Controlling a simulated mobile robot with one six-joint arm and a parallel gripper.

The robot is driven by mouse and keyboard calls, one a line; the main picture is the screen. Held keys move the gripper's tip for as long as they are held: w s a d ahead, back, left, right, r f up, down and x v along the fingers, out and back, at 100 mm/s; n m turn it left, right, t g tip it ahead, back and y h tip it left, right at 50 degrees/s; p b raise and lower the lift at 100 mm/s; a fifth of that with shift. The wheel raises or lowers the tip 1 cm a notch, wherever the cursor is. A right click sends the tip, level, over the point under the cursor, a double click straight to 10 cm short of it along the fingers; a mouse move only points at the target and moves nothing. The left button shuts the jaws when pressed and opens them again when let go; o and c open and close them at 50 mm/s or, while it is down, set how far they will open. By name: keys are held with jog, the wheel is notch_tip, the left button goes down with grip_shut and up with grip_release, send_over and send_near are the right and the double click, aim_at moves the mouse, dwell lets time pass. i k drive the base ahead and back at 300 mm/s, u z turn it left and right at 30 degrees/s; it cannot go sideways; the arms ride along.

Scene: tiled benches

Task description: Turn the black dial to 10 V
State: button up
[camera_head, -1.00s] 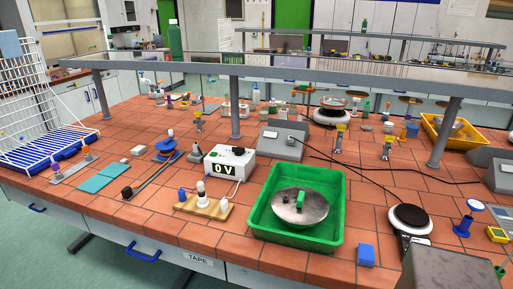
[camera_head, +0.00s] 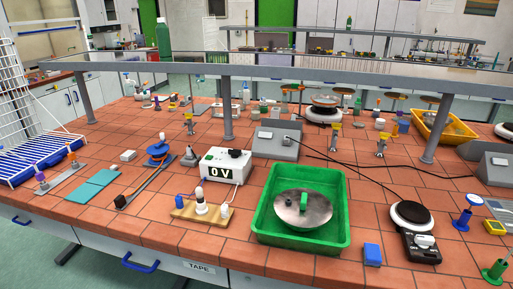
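A white power supply box (camera_head: 224,172) stands near the middle of the tiled bench. Its front display (camera_head: 221,172) reads 0 V. A small black dial (camera_head: 234,153) sits at the top of the box, towards its right side; its pointer setting is too small to read. Nothing touches the dial. My gripper is not in view.
A wooden board with a lamp (camera_head: 201,208) stands just in front of the box. A green tray (camera_head: 341,212) with a metal lid lies right of it, and a hot plate (camera_head: 411,216) further right. A grey shelf rail (camera_head: 280,73) spans the bench behind.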

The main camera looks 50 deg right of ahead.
aim_at(235, 153)
jog(key=u, duration=0.5)
jog(key=k, duration=0.15)
jog(key=z, duration=1.85)
jog(key=k, duration=0.9)
jog(key=u, duration=0.2)
jog(key=i, duration=0.75)
jog(key=z, duration=0.05)
